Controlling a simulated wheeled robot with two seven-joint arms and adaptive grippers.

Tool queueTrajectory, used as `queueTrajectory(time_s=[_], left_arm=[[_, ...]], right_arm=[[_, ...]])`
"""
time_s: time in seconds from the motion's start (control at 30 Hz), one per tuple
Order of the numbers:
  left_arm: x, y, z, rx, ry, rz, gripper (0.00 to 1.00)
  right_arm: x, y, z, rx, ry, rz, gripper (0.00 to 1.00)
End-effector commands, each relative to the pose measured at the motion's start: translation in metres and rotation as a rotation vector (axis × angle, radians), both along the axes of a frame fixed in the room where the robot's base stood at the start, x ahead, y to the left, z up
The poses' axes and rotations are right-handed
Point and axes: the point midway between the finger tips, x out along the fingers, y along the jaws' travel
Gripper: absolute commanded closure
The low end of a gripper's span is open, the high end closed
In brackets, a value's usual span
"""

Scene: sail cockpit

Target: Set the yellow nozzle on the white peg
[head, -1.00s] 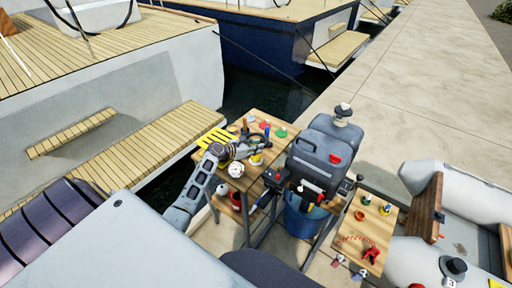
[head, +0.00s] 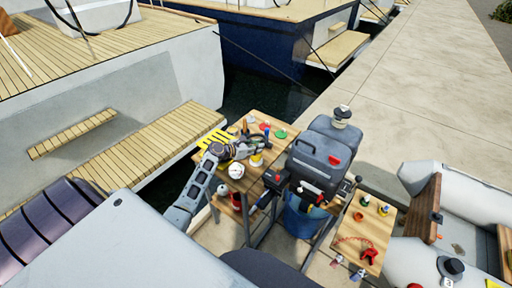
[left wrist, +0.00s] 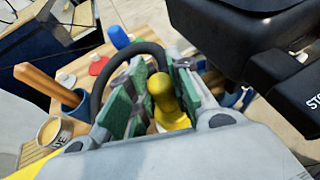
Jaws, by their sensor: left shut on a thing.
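My left gripper (head: 254,154) is over the wooden table left of the outboard motor. In the left wrist view its green-padded fingers (left wrist: 160,103) are closed around the yellow nozzle (left wrist: 166,101), which has a rounded end facing the camera and a wider lower part. The yellow nozzle shows small in the head view (head: 257,160), by the fingertips. I cannot make out the white peg; the gripper and the nozzle cover the spot below them. I cannot tell whether the nozzle touches anything underneath. My right gripper is not in view.
The grey outboard motor (head: 320,160) stands close on the right; its dark body (left wrist: 265,45) looms beside the fingers in the wrist view. A wooden-handled tool in a blue cup (left wrist: 72,100), a round tin (left wrist: 53,131) and a black hose (left wrist: 98,88) are close by.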

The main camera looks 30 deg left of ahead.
Motion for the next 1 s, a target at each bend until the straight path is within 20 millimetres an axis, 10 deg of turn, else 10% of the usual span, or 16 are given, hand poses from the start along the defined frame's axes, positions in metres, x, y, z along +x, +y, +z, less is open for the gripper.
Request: queueTrajectory(time_s=[1.0], left_arm=[[0.0003,0.0001,0.0009,0.0,-0.001,0.0,1.0]], right_arm=[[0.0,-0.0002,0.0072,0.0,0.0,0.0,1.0]])
